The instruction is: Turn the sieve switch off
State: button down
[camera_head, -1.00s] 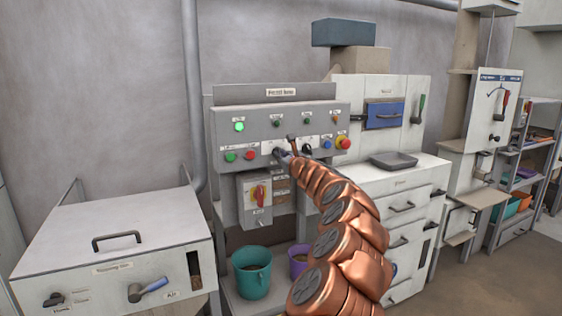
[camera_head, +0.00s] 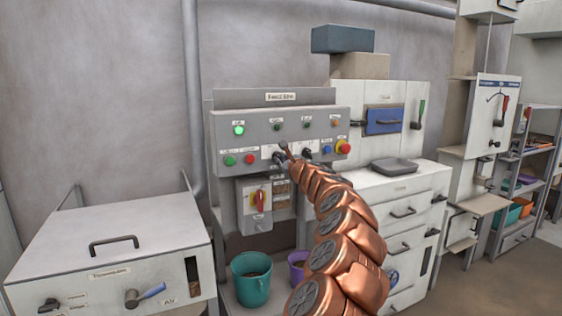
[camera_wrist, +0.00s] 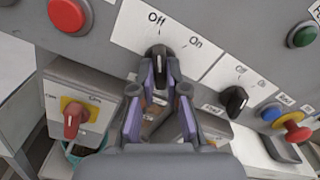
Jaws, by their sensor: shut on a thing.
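A black rotary knob (camera_wrist: 160,55) sits on the grey control panel, below a white plate marked Off and On. Its pale pointer line points up, roughly toward the Off mark. My gripper (camera_wrist: 161,75) is shut on this knob, with a purple-padded finger on either side of it. In the head view my gripper (camera_head: 284,154) reaches the lower row of the panel (camera_head: 220,120) and hides most of the knob. I cannot read the name of this switch.
A second black knob (camera_wrist: 235,101) is close on the right. A red button (camera_wrist: 68,14) is up left. A red rotary handle (camera_wrist: 74,119) is below left. A red emergency button (camera_head: 343,144) is further right. A green lamp (camera_head: 239,130) is lit.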

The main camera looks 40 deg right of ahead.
jog(key=c, duration=1.2)
grip_release()
jog(key=shift+s+a, duration=0.2)
jog(key=shift+s, duration=0.5)
jog(key=v, duration=1)
jog(key=shift+s+a, duration=0.2)
